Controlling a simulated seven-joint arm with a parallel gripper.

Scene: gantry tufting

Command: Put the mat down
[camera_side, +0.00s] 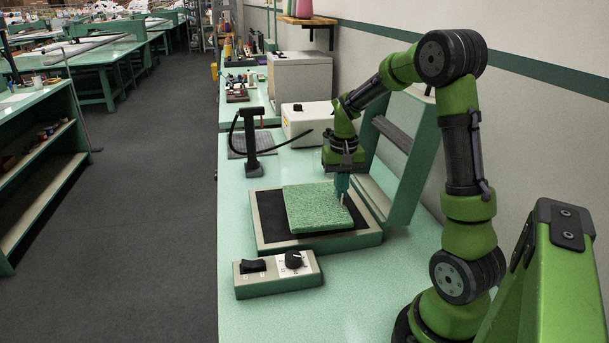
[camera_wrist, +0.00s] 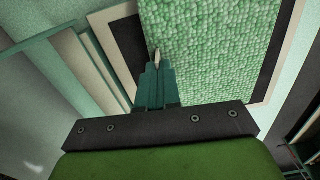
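The mat (camera_side: 317,207) is a square of pale green looped pile. It lies flat over the dark plate of the press base (camera_side: 272,243), on or just above it; I cannot tell if there is a gap. A strip of dark plate shows along its sides. My gripper (camera_side: 342,200) points down at the mat's right edge in the side view. In the wrist view my gripper (camera_wrist: 156,62) has its narrow fingers close together at the left edge of the mat (camera_wrist: 215,50), apparently pinching it. The far finger is hidden.
The press lid (camera_side: 400,145) stands raised behind and right of the base. A control box (camera_side: 277,273) with a switch and a knob sits in front. A black stand with a curved hose (camera_side: 252,145) and a white box (camera_side: 306,120) stand farther back.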

